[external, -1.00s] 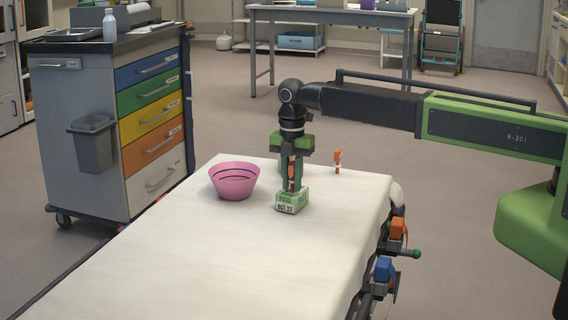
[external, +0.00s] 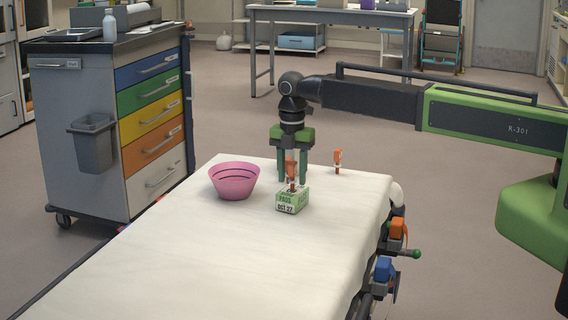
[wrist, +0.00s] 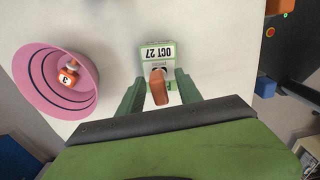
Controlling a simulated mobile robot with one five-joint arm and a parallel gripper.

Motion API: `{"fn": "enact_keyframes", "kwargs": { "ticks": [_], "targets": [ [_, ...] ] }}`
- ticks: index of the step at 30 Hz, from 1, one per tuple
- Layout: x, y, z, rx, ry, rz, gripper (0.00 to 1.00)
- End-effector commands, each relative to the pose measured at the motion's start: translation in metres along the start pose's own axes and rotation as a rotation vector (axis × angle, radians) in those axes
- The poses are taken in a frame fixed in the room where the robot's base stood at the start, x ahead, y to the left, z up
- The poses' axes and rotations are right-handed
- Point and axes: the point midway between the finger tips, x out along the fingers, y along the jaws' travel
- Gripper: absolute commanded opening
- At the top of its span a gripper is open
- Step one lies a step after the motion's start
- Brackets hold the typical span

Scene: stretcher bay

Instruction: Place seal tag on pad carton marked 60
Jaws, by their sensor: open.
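A small green and white pad carton (external: 292,203) sits on the white stretcher top, with "OCT 27" on its side. It also shows in the wrist view (wrist: 156,52). I cannot read a 60 on it. An orange seal tag (external: 292,169) stands upright on the carton's top, and it shows in the wrist view (wrist: 159,87). My gripper (external: 292,180) is open, with one finger on each side of the tag and apart from it. In the wrist view my gripper (wrist: 160,80) has a clear gap around the tag.
A pink bowl (external: 234,182) stands left of the carton; in the wrist view an orange tag marked 3 (wrist: 69,75) lies in it. Another orange tag (external: 338,158) stands at the far right of the stretcher top (external: 210,255). The near part is bare.

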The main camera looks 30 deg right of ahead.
Motion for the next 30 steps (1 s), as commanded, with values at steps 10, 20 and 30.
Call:
{"fn": "enact_keyframes", "kwargs": {
  "ticks": [10, 20, 30],
  "targets": [
    [-0.085, 0.000, 0.000, 0.000, 0.000, 0.000, 0.42],
    [-0.105, 0.000, 0.000, 0.000, 0.000, 0.000, 0.42],
    [-0.104, -0.036, 0.037, 0.223, 0.000, 0.000, 0.42]
  ]
}}
